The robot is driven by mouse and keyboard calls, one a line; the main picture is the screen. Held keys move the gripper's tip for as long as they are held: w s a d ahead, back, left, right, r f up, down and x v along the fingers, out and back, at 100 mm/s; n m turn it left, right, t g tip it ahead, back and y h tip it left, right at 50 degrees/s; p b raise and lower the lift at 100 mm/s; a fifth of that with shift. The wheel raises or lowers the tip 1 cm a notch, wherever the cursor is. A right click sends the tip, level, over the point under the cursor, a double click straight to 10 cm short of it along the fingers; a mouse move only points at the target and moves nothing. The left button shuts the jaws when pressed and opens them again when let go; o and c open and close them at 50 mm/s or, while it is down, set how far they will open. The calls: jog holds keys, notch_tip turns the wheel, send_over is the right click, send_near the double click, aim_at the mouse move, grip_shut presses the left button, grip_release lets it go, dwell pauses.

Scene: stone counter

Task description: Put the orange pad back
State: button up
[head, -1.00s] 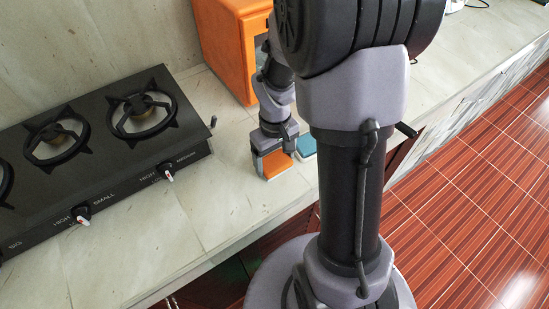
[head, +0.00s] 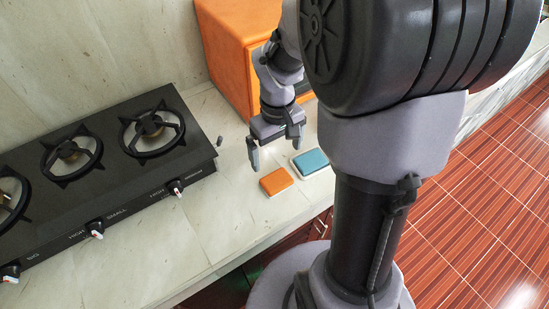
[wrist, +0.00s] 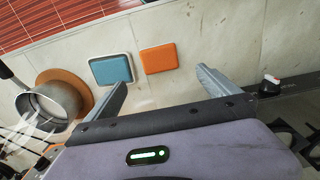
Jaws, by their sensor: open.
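The orange pad (head: 276,181) lies flat on the stone counter, with a thin pale edge under it. It also shows in the wrist view (wrist: 159,58). Right beside it, a blue pad (head: 311,161) sits in a white-rimmed holder; the wrist view shows the blue pad (wrist: 112,69) and its white rim (wrist: 92,74) too. The two are close but apart. My gripper (head: 275,146) is open and empty above the counter, just behind the orange pad in the head view. In the wrist view its fingers (wrist: 160,80) are spread wide, with nothing between them.
A black stove (head: 110,175) with burners and knobs stands left. An orange box-like cabinet (head: 226,50) stands behind my gripper. The wrist view shows a metal pot (wrist: 47,103) near a round brown thing (wrist: 66,88). Counter left of the orange pad is clear.

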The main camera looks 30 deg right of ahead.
jog(key=s+a+r+m+t+y, duration=0.2)
jog(key=s+a+r+m+t, duration=0.2)
jog(key=s+a+r, duration=0.7)
jog(key=a+r+t, duration=0.1)
jog(key=a+r, duration=0.1)
jog(key=a, duration=0.1)
jog(key=shift+s+a+r+m+t, duration=0.15)
jog(key=shift+a+r+m+t, duration=0.1)
jog(key=shift+r+m+t, duration=0.15)
jog(key=shift+f+b, duration=0.65)
jog(key=shift+b, duration=0.05)
